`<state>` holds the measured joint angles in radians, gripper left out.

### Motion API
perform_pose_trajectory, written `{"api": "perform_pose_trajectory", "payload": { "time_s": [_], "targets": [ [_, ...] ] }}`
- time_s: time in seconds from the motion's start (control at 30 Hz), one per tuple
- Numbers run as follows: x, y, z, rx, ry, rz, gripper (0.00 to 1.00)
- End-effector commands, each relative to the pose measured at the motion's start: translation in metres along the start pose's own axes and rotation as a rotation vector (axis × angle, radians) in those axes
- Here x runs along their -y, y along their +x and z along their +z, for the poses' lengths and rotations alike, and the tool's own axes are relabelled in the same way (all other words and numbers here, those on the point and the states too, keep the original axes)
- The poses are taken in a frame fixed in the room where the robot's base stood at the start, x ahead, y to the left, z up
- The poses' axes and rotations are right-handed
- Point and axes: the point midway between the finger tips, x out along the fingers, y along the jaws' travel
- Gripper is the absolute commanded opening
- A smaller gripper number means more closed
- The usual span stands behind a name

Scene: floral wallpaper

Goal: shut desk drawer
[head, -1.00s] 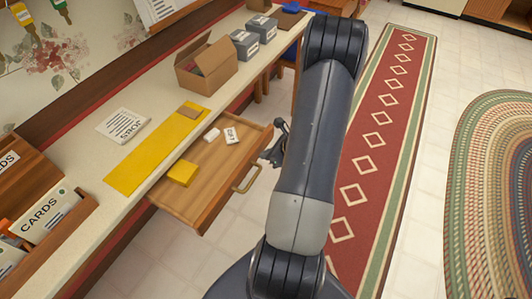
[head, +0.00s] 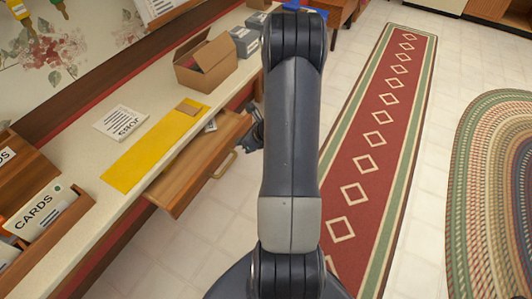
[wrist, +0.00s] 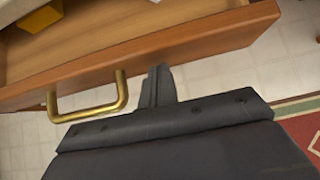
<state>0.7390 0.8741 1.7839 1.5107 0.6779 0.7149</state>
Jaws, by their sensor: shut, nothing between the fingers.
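The wooden desk drawer (head: 190,172) is partly open, sticking out from under the pale desktop (head: 75,228). Its front panel (wrist: 205,42) and brass handle (wrist: 92,110) show large in the wrist view; the handle also shows in the head view (head: 226,165). My gripper (wrist: 158,80) is shut and empty, its fingers at the lower edge of the front panel, to the right of the handle and apart from it. It seems to touch the panel, but contact is hard to tell. In the head view my arm hides most of the gripper (head: 252,134).
A yellow mat (head: 145,155), a paper (head: 119,122) and an open cardboard box (head: 205,62) lie on the desktop. A small white item (head: 211,125) shows inside the drawer. A red runner rug (head: 380,140) covers floor to the right; tiled floor below is clear.

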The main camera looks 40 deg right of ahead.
Motion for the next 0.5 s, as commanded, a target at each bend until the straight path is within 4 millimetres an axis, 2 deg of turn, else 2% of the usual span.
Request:
{"api": "perform_pose_trajectory", "payload": {
  "time_s": [0.03,0.2,0.5],
  "targets": [
    [-0.001,0.011,0.009,0.002,-0.005,0.003,0.0],
    [-0.001,0.036,0.036,0.002,-0.004,0.003,0.0],
    [0.0,0.062,0.063,0.001,0.0,0.0,0.0]
  ]
}}
